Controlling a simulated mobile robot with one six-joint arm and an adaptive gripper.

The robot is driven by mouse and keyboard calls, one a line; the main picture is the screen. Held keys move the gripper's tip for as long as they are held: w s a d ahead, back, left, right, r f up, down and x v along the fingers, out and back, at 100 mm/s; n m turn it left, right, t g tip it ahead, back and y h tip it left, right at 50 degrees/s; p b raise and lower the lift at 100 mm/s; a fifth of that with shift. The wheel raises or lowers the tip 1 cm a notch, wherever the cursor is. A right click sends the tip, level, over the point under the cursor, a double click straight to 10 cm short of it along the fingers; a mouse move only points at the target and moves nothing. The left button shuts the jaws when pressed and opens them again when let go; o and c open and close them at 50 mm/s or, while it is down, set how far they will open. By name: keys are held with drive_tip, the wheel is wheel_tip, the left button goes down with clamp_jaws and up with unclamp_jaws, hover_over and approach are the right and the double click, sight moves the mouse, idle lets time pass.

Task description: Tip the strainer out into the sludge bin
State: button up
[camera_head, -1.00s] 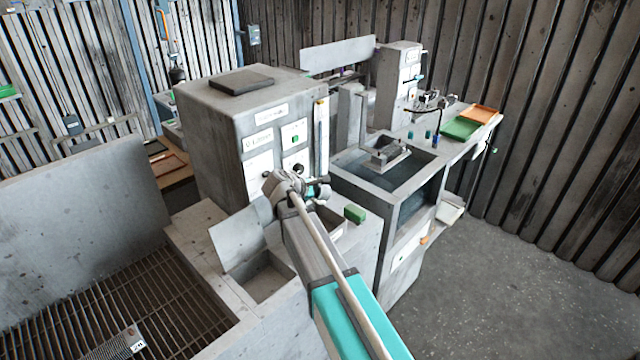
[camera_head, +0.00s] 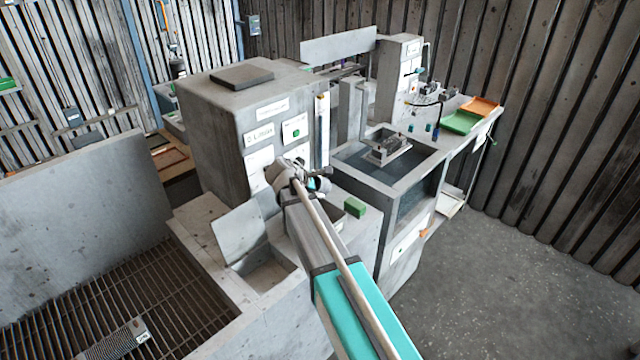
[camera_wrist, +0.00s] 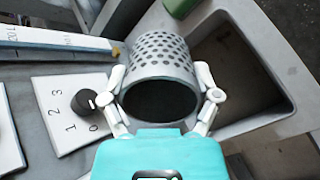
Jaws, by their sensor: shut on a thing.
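The strainer (camera_wrist: 165,65) is a grey perforated cylinder. In the wrist view my gripper (camera_wrist: 168,98) is shut on it, one finger at each side of its rim. Its round mouth faces the wrist camera and its inside is dark, so I cannot tell what it holds. To its right is an open grey bin (camera_wrist: 292,70) with a brownish hollow, perhaps the sludge bin; no label on it is readable. In the head view my gripper (camera_head: 300,180) is in front of the grey control cabinet (camera_head: 205,130), and my arm mostly hides the strainer.
A knob (camera_wrist: 85,103) on a numbered panel is close to the left finger. A green block (camera_head: 355,207) lies on the ledge right of my arm. A tilted plate (camera_head: 240,230) stands by an open compartment. A grated basin (camera_head: 185,285) is at left; a water tank (camera_head: 425,165) is at right.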

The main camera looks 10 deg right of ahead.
sight(318, 177)
drive_tip(key=shift+a+r+g+y+p, duration=0.1)
drive_tip(key=shift+r+g+y+p, duration=0.8)
drive_tip(key=shift+p, duration=0.9)
drive_tip(key=shift+r+g+y+p, duration=0.55)
drive_tip(key=shift+y+p, duration=0.65)
drive_tip(key=shift+p, duration=0.55)
drive_tip(key=shift+w+r+g+y+p, duration=0.1)
drive_tip(key=shift+r+g+y+p, duration=0.15)
drive_tip(key=shift+g+y+p, duration=0.7)
drive_tip(key=shift+r+g+y+p, duration=0.2)
drive_tip(key=shift+g+y+p, duration=0.25)
drive_tip(key=shift+y, duration=0.5)
